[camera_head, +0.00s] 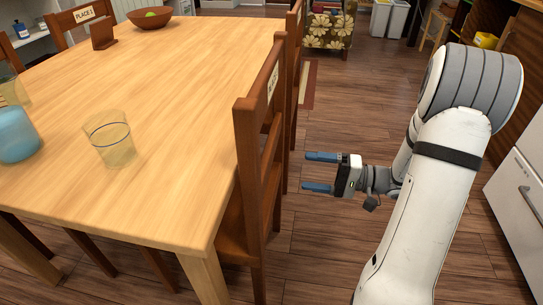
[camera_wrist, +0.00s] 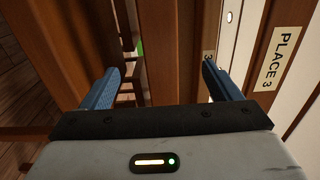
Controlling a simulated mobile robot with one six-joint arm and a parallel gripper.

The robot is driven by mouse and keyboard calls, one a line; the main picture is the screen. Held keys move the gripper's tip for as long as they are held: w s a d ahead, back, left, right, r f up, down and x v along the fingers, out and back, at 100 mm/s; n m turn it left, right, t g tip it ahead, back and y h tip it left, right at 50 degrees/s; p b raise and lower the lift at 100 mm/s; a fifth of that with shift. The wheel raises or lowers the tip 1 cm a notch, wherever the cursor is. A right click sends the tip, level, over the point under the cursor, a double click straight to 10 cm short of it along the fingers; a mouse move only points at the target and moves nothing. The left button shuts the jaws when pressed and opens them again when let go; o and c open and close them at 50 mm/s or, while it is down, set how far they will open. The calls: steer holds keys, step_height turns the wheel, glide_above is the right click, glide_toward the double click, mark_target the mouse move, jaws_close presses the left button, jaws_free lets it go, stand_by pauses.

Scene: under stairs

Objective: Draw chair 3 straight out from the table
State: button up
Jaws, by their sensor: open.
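A brown wooden chair (camera_head: 247,150) stands tucked in at the table's right side, its back upright. Its tag is too oblique to read in the head view. In the wrist view a tag reading PLACE 3 (camera_wrist: 283,58) sits on a wooden back at the right, past the right finger; this appears to be the same chair. My gripper (camera_head: 305,171) is open, its blue fingers pointing left at the chair back, with a small gap in the head view. In the wrist view the gripper (camera_wrist: 162,85) has brown wood ahead between its fingers; contact cannot be told.
The light wooden table (camera_head: 180,70) holds a glass (camera_head: 110,140), a blue cup (camera_head: 15,136) and a bowl (camera_head: 150,17). Another chair (camera_head: 294,60) stands just beyond along the same side. A white cabinet (camera_head: 525,200) is at right. Floor between chair and cabinet looks clear besides my arm.

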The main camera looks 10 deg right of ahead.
mark_target(269, 167)
steer(key=b+x, duration=0.1)
steer(key=x, duration=1.1)
steer(key=shift+a, duration=0.35)
steer(key=shift+c, duration=0.4)
steer(key=shift+f, duration=0.1)
jaws_close()
